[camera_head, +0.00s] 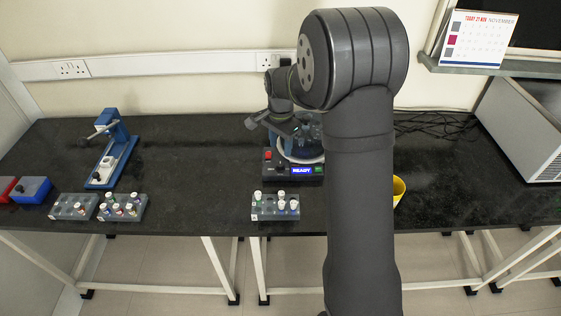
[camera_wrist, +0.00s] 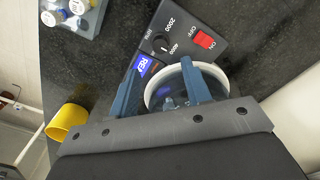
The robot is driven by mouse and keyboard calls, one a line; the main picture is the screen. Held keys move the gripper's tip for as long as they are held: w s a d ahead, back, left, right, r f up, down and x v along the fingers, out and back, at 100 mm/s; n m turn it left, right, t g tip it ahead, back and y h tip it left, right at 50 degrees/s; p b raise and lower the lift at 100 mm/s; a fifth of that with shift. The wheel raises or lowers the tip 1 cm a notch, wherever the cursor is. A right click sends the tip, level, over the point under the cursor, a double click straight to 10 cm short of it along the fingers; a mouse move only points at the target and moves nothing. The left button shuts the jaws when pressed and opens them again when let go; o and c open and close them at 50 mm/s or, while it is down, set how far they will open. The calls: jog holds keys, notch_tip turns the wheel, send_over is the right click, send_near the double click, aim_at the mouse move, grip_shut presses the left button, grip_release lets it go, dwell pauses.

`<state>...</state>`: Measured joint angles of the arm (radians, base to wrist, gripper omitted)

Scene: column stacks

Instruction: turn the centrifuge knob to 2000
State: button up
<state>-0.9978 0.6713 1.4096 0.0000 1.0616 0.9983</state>
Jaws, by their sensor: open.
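The centrifuge stands on the black bench; its front panel (camera_head: 292,175) shows below my arm in the head view, with a lit READY display (camera_head: 302,171). In the wrist view the panel (camera_wrist: 190,62) carries a small dark knob (camera_wrist: 162,46) with a white mark, with 2000 and 4000 printed near it. Which number the mark points at is too small to tell. A red ON/OFF switch (camera_wrist: 204,39) sits beside the knob. My gripper (camera_wrist: 160,68) is open and empty, its two blue fingers spread over the centrifuge's front, with the knob beyond the tips. I see no contact with the knob.
A vial rack (camera_head: 275,206) stands in front of the centrifuge. A yellow cup (camera_head: 399,189) stands to its right, partly behind my arm. Two more racks (camera_head: 122,207) and a blue device (camera_head: 115,155) are at the left. Bench between is free.

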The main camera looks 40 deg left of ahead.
aim_at(280, 164)
notch_tip(280, 164, down, 8)
jog(key=shift+r, duration=0.1)
jog(key=shift+c, duration=0.4)
grip_shut()
